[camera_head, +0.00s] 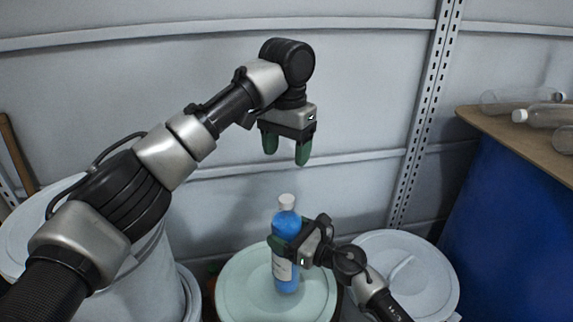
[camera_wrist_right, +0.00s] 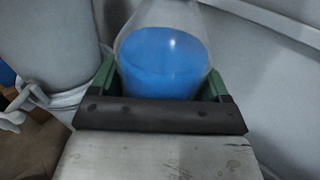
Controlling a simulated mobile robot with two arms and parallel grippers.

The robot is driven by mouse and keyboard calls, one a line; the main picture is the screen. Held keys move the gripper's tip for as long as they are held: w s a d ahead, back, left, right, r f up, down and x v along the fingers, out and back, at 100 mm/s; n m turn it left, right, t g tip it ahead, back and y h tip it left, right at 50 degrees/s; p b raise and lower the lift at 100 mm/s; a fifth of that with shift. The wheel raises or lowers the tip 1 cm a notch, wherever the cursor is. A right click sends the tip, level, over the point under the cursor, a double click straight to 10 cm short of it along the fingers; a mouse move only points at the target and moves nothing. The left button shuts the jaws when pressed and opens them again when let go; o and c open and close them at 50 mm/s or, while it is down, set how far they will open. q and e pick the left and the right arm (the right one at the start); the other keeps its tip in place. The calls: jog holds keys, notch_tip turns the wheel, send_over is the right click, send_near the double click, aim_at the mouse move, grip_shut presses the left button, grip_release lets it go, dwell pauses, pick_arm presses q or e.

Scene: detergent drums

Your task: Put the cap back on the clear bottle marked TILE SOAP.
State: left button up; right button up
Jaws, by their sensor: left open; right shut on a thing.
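A clear bottle (camera_head: 286,226) with blue liquid and a pale label stands upright on a pale green drum lid (camera_head: 238,300). A white cap (camera_head: 286,202) sits on its top; I cannot tell how tightly. The label's writing is too small to read. My right gripper (camera_head: 290,247) is shut on the bottle's body from the right. In the right wrist view the bottle (camera_wrist_right: 160,55) is between the green fingers, its top out of frame. My left gripper (camera_head: 286,153) is open and empty, fingers pointing down, above the cap and apart from it.
Several clear bottles (camera_head: 507,99) lie on a brown board (camera_head: 490,121) over a blue drum (camera_head: 505,220) at the right. White drums stand left and right of the green lid, one with a lid (camera_head: 428,270). A grey wall (camera_head: 350,90) is behind.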

jog(key=o, duration=1.7)
jog(key=p+v, duration=0.1)
jog(key=v, duration=0.9)
jog(key=shift+s+d, duration=0.2)
jog(key=shift+d, duration=0.15)
jog(key=shift+s, duration=0.1)
